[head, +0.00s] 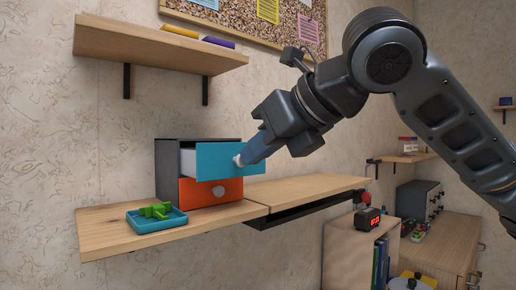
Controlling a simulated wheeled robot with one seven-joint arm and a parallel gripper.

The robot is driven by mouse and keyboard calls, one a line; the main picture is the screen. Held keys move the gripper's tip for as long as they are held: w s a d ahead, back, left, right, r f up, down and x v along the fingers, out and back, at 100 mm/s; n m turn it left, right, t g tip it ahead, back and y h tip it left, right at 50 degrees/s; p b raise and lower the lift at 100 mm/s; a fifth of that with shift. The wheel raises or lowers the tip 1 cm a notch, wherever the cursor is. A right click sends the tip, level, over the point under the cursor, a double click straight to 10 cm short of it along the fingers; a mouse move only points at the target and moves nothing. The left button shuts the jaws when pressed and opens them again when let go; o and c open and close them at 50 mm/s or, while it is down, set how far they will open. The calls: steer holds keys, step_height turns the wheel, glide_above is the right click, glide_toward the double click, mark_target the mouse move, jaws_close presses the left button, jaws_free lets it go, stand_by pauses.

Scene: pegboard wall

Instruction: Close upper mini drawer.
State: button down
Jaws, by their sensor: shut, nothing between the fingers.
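A small two-drawer cabinet with a dark grey housing (168,172) stands on a wall-mounted wooden shelf. Its upper mini drawer, with a blue front (215,160), is pulled out, and its light inner side shows at the left. The lower drawer, with an orange front (192,191) and a round knob, looks shut. My gripper (243,160) reaches in from the upper right. Its tip is at the right part of the blue front, by the pale knob. The fingers are shut and hold nothing. The exact contact between the fingertips and the drawer front is hard to make out.
A blue tray (158,220) with green pieces sits on the shelf (130,238) in front of the cabinet. An upper shelf (150,48) hangs above, carrying yellow and purple items.

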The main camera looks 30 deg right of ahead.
mark_target(230, 148)
steer(key=w, duration=0.3)
steer(key=w+a, duration=0.1)
steer(key=w, duration=0.3)
steer(key=shift+w+a, duration=0.2)
